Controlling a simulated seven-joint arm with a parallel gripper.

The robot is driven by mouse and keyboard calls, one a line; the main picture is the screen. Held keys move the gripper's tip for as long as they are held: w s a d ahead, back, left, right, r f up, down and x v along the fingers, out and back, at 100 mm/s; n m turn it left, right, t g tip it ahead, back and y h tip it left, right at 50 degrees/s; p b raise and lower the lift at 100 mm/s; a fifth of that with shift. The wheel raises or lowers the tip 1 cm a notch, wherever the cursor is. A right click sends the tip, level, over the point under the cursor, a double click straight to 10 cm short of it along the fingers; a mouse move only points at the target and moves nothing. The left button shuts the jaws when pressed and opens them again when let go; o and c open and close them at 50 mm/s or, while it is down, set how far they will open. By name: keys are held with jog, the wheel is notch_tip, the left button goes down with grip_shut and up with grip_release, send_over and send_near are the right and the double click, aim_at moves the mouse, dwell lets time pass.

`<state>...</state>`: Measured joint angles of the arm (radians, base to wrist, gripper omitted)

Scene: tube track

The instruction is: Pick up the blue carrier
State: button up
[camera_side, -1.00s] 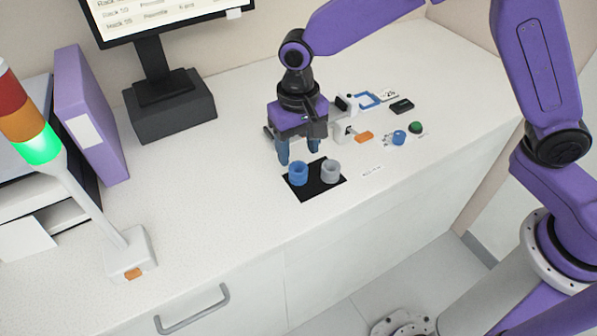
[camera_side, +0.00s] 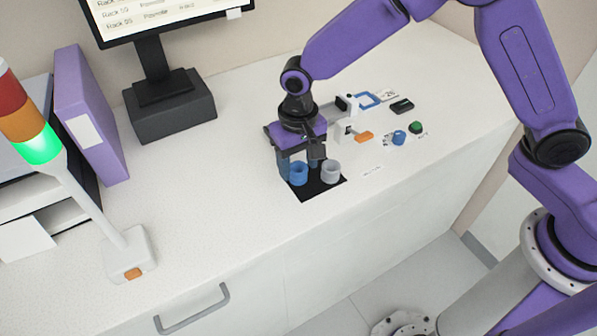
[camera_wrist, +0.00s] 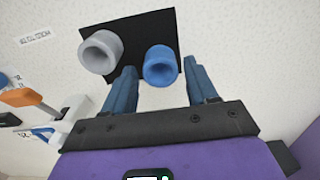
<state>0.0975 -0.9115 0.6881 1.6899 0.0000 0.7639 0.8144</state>
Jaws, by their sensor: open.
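The blue carrier (camera_side: 298,174) is a small open-topped cup standing on a black mat (camera_side: 317,192). My gripper (camera_side: 299,170) is lowered over it with its blue fingers open, one on either side. In the wrist view the blue carrier (camera_wrist: 161,65) sits between the tips of my open gripper (camera_wrist: 160,78), with a gap on both sides. The black mat (camera_wrist: 140,35) shows beneath it. I cannot tell from these views whether either finger touches it.
A grey carrier (camera_side: 330,171) stands on the mat close to the right of the blue one. A white and orange device (camera_side: 358,136), a blue button (camera_side: 399,138) and a green button (camera_side: 415,127) lie further right.

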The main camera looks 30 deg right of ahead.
jog(key=c, duration=0.7)
jog(key=shift+o, duration=0.2)
jog(key=shift+r, duration=2.8)
